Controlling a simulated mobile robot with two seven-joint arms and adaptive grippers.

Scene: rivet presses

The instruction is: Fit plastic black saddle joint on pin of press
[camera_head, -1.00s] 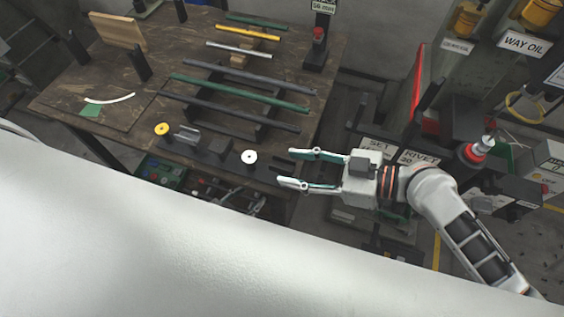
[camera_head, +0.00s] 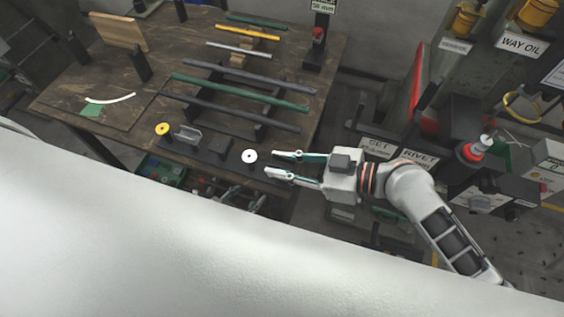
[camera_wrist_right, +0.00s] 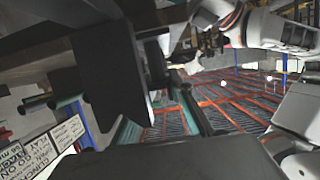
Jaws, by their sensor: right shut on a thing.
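A dark block (camera_head: 218,147) and a grey saddle-shaped piece (camera_head: 187,135) sit in the row left of the white disc. I cannot make out a pin.
Coloured rods lie across racks on the wooden table (camera_head: 60,100). A yellow disc (camera_head: 162,129) ends the row. A press with a red collar (camera_head: 472,153) stands at right. Printed signs (camera_wrist_right: 45,138) show in the wrist view. My white body part fills the lower head view.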

